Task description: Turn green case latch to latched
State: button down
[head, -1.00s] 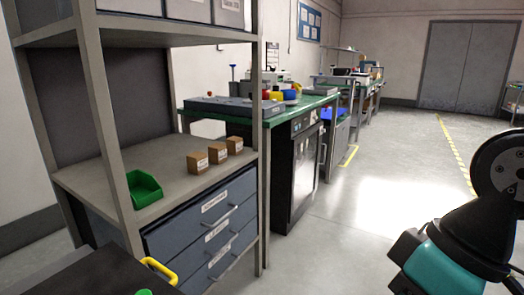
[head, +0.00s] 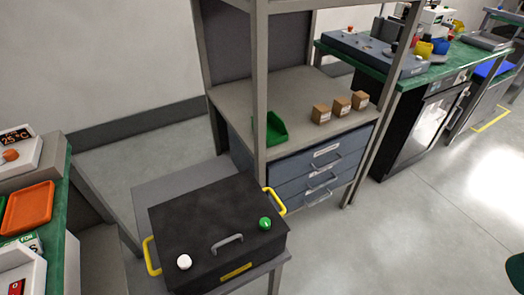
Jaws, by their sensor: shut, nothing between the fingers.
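A black case (head: 195,225) with a closed lid lies on a grey stand left of the shelf rack. The green case latch (head: 265,223) is a round green knob on the case's top, near the right end. A white knob (head: 184,262) is on the left end of the top. I cannot tell from here which way the green latch is turned. My gripper is not in view; only a sliver of my arm shows at the right edge, far from the case.
The case has yellow side handles (head: 151,255) and a grey front handle (head: 227,242). The rack shelf (head: 300,85) holds a green bin (head: 275,130) and small boxes (head: 321,114). A green-topped bench with an orange tray (head: 28,207) stands at left. Floor at right is clear.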

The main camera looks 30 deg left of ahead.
aim_at(264, 223)
jog(key=u, duration=1.6)
jog(key=k, duration=0.5)
jog(key=u, duration=1.4)
jog(key=i, duration=0.8)
jog(key=z, duration=1.7)
